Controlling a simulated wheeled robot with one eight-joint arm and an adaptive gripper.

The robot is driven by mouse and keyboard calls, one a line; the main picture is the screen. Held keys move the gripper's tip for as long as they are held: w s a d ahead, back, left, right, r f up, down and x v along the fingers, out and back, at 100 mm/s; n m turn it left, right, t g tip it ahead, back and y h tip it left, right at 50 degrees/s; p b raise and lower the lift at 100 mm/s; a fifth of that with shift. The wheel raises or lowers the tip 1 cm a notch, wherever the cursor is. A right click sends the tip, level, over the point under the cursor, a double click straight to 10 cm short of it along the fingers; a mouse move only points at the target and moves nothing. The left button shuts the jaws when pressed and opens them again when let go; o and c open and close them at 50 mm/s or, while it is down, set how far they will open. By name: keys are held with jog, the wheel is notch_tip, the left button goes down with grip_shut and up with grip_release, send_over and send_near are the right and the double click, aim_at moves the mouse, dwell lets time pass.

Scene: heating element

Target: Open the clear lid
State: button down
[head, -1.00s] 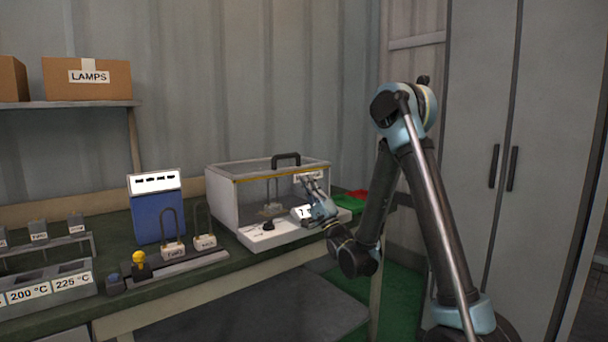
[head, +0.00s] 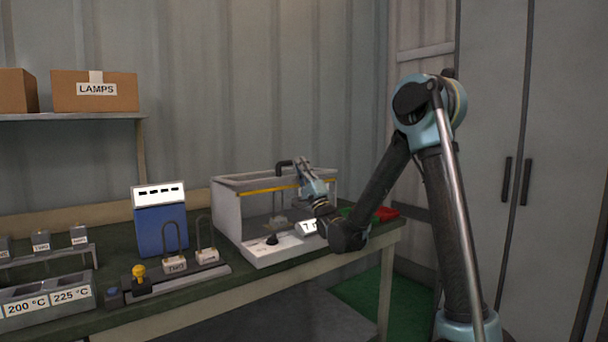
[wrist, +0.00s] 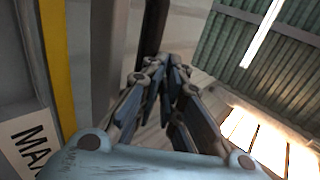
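The clear lid (head: 240,181) sits on the white box, with a yellow strip along its front edge. It looks shut. Its dark handle (head: 283,165) stands on top. My gripper (head: 299,164) is at the right end of the handle and covers part of it. In the wrist view, a dark upright bar (wrist: 153,25), apparently the handle, shows just beyond my fingertips (wrist: 165,62). The fingertips are close together. I cannot tell whether they touch or grip the bar.
The white box (head: 228,220) stands on the green bench; a black knob (head: 271,240) is on its front. To its left are padlock-shaped pieces (head: 206,255) and a blue unit (head: 161,230). A red bin (head: 386,214) is to the right. Wall and shelf are behind.

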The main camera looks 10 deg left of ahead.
jog(key=shift+w+a+g, duration=0.25)
jog(key=shift+a+g, duration=0.05)
jog(key=shift+a, duration=0.05)
jog(key=shift+a, duration=0.1)
dwell(0.3)
